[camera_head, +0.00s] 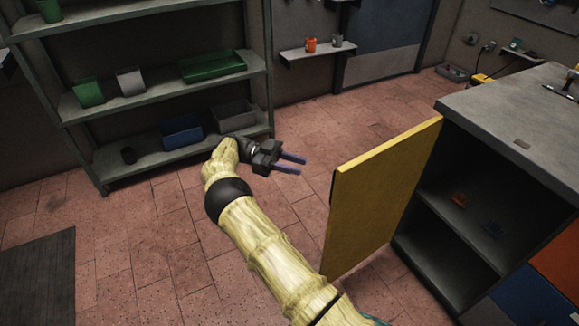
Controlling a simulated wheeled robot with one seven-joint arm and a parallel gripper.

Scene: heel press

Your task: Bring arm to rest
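My gripper (291,164) is at the end of my outstretched arm, in the middle of the head view. Its two dark fingers point right and stand apart with a gap between them. Nothing shows between them. It hangs over the tiled floor, left of the yellow cabinet door and apart from it. The yellow door (378,200) stands swung open from the workbench cabinet. My forearm passes in front of the floor, close to the door's lower left edge in the picture; I cannot tell whether they touch.
A grey shelf unit (165,83) with green, white and blue bins stands at the back left. A dark mat (38,278) lies at lower left. The floor (150,225) between is clear.

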